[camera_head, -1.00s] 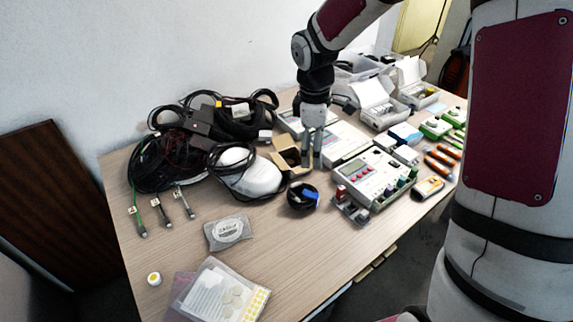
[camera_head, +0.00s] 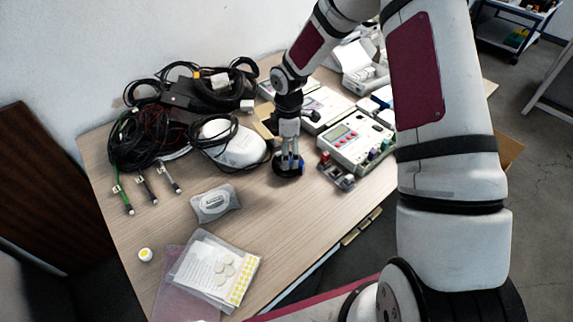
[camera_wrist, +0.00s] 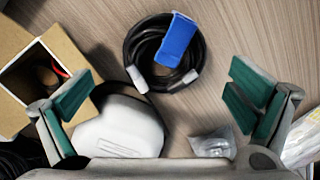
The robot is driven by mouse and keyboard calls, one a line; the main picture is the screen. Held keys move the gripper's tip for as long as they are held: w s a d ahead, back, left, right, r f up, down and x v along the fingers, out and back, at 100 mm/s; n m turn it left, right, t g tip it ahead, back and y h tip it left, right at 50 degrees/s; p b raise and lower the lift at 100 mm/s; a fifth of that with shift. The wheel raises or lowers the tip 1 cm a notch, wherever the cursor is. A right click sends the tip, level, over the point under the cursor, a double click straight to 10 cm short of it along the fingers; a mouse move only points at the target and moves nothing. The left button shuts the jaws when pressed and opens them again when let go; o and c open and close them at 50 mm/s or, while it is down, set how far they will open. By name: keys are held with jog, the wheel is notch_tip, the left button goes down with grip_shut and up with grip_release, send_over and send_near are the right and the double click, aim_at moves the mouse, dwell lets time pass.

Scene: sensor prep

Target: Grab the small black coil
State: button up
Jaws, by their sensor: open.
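The small black coil (camera_wrist: 142,52) lies on the wooden table, with a blue tag or strap (camera_wrist: 177,40) across its right side in the wrist view. In the head view the coil (camera_head: 288,170) is mostly hidden behind my gripper (camera_head: 289,164), which is directly over it and points down. In the wrist view my gripper (camera_wrist: 160,102) is open, with its green-padded fingers wide apart and nothing between them. The coil shows between and beyond the fingertips. I cannot tell the exact height of the fingertips above the table.
A white rounded device (camera_head: 232,145) and an open cardboard box (camera_wrist: 40,70) stand close to the coil. A grey-white meter with knobs (camera_head: 352,140) is on its right. A larger cable heap (camera_head: 140,145) lies to the left.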

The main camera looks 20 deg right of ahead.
jog(key=f, duration=0.4)
jog(key=shift+s+a+f, duration=0.1)
jog(key=shift+s+f, duration=0.15)
jog(key=shift+f, duration=0.6)
jog(key=c, duration=1.2)
